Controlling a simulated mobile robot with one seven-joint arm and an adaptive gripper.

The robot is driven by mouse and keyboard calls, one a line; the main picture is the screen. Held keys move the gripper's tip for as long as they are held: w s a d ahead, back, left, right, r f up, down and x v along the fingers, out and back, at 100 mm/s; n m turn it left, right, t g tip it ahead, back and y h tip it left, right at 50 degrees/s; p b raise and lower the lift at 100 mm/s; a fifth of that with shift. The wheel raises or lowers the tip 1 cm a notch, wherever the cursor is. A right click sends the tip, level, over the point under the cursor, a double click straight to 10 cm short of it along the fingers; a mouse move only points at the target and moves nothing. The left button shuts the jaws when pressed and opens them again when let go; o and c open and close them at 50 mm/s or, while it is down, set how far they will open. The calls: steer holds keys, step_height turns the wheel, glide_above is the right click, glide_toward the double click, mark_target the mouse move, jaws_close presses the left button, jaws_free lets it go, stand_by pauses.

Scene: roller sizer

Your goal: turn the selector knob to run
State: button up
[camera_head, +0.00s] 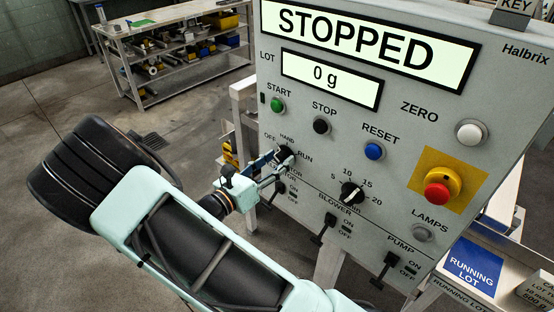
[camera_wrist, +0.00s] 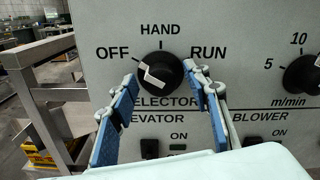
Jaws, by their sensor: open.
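The black selector knob (camera_wrist: 161,72) sits on the grey panel between the labels OFF and RUN, with HAND above it. Its white mark is on the knob's left side, nearer OFF than RUN. In the head view the knob (camera_head: 285,154) is partly covered by my fingers. My gripper (camera_wrist: 160,78) is open, with one blue finger at the knob's lower left and the other at its right. I cannot tell whether either finger touches it. My gripper also shows in the head view (camera_head: 273,165), reaching the panel from the left. The display (camera_head: 365,43) reads STOPPED.
Above are the green start button (camera_head: 278,105), black stop button (camera_head: 321,125) and blue reset button (camera_head: 374,151). A red emergency button (camera_head: 437,193) is farther right.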

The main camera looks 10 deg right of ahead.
steer(key=shift+d, duration=0.15)
steer(key=shift+c, duration=0.4)
steer(key=c, duration=1.1)
